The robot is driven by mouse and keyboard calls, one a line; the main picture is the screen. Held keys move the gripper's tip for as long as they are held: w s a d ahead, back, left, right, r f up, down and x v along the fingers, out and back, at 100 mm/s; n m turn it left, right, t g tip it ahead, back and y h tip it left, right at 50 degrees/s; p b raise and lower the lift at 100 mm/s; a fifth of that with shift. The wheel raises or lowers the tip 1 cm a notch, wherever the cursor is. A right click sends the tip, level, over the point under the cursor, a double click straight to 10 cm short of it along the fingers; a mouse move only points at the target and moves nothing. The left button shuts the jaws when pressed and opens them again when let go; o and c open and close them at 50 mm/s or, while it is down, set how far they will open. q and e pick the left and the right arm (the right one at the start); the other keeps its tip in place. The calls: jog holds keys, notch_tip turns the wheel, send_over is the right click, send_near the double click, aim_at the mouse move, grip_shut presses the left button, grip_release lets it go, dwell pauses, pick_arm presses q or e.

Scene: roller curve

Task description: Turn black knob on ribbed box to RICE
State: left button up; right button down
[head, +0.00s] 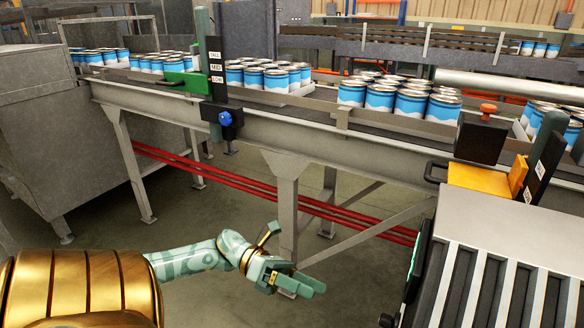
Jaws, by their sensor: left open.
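The ribbed box (500,284) stands at the lower right, a grey metal housing with dark and light ribs on its sloping top. Its left side is seen at a steep angle, with a thin green glow near the upper edge. A small dark piece (387,320) juts from that side at the bottom edge of the view; it may be the black knob, but I cannot tell. No RICE mark is readable. My left gripper (295,260) is open and empty over the floor, left of the box and clearly apart from it. My right gripper is not in view.
A conveyor (300,130) carrying blue-and-white cans (412,100) crosses behind, on grey legs with red rails below. A post with a blue knob (225,118) is on its front edge. An orange bracket (480,178) sits behind the box. Floor between is clear.

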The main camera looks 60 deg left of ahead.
pick_arm(q)
jog(key=v, duration=0.2)
jog(key=shift+s+a, duration=0.15)
jog(key=shift+a, duration=0.2)
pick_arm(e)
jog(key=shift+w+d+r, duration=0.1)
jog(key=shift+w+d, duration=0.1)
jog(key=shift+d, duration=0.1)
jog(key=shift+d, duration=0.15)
